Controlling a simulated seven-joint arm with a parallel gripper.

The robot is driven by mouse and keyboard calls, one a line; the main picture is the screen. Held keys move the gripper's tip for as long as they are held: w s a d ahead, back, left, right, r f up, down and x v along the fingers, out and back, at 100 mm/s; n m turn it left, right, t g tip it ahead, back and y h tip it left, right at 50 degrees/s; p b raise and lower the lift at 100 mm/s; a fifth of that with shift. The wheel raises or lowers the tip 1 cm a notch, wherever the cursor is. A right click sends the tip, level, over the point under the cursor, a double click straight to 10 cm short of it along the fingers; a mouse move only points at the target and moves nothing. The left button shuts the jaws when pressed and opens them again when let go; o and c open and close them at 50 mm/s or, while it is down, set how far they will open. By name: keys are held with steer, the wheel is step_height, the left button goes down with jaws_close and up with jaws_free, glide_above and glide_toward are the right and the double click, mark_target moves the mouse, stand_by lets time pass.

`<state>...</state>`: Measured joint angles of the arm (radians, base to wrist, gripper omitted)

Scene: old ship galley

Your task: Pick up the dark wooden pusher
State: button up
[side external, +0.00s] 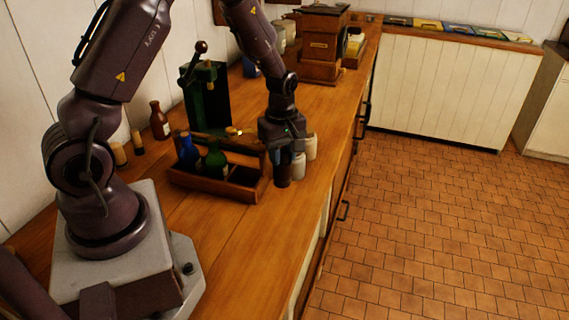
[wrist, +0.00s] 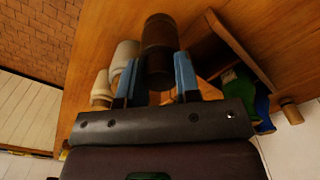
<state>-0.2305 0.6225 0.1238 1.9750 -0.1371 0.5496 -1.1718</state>
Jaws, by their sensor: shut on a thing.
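The dark wooden pusher (wrist: 159,38) is a dark brown, round piece between the two blue-faced fingers of my gripper (wrist: 158,78) in the wrist view. My gripper is shut on it. In the side view my gripper (side external: 283,150) points down just right of the wooden carrier, and the pusher (side external: 283,176) shows as a dark shape beneath it. Its upper part is hidden by the fingers. I cannot tell whether its lower end touches the counter.
A wooden carrier (side external: 211,187) with a blue bottle (side external: 188,152) and a green bottle (side external: 216,161) stands close left. Pale jars (side external: 310,147) stand close right, near the counter's edge. A green press (side external: 206,97) and a wooden grinder (side external: 322,48) stand farther back.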

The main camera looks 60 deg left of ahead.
steer(key=s+d+r, duration=0.4)
steer(key=s+r, duration=0.5)
steer(key=s, duration=0.3)
steer(key=w+a+r, duration=0.1)
steer(key=w+a, duration=0.4)
steer(key=w, duration=0.4)
steer(key=w+a+r, duration=0.1)
steer(key=w+a, duration=0.4)
steer(key=w, duration=0.4)
steer(key=shift+w+a+f, duration=0.1)
steer(key=shift+w+f, duration=0.05)
steer(key=shift+f, duration=2.5)
steer(key=shift+f, duration=1.05)
step_height(320, 180, up, 7)
